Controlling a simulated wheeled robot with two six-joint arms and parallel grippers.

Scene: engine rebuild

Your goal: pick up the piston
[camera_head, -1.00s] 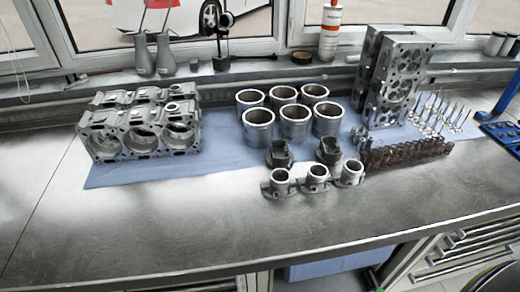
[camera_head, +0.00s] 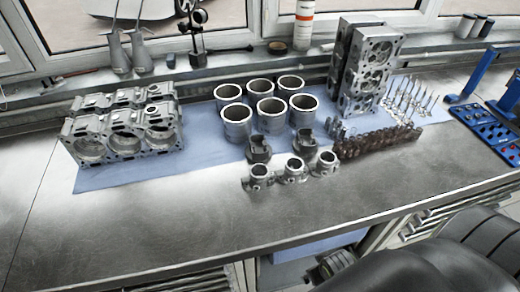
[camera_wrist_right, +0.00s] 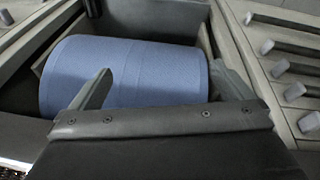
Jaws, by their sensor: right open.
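Two dark grey pistons stand on the blue cloth in the head view, one at the left (camera_head: 260,149) and one at the right (camera_head: 306,142). They are between the cylinder liners behind and a row of three ringed metal parts in front. My right gripper is in the wrist view (camera_wrist_right: 162,85), its two fingers apart with nothing held between them. It faces a large blue roll (camera_wrist_right: 130,75) in an opening below the bench, away from the pistons. My right arm enters the head view at the bottom right. My left gripper is not in view.
An engine block (camera_head: 125,135) sits at the left, several cylinder liners (camera_head: 237,125) in the middle, and upright cylinder heads (camera_head: 370,75) behind right. The bench front (camera_head: 190,215) is clear.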

